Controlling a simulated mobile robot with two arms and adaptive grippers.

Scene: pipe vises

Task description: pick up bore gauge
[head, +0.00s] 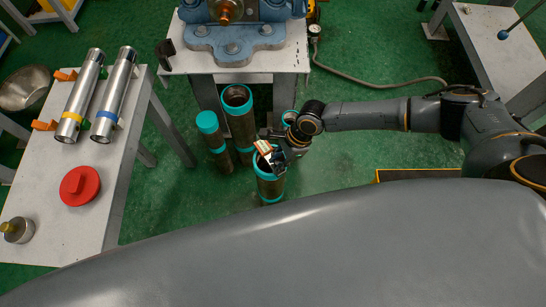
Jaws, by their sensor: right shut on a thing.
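My right gripper (270,160) is shut at the open top of a short standing pipe (270,187) with teal ends. A small orange and white part (263,147) shows at its fingers. The view is too small to tell if this is the bore gauge or whether the fingers touch the pipe rim. Two polished steel cylinders, one with a yellow band (82,93) and one with a blue band (116,92), lie side by side on the left table; I cannot tell if either is a bore gauge. My left gripper is not in view.
The left table (104,192) also holds a red round piece (80,186) and a small metal knob (17,230). Other teal-ended pipes (238,120) stand near my right gripper. A blue vise (235,42) is on the back stand. Green floor lies open between.

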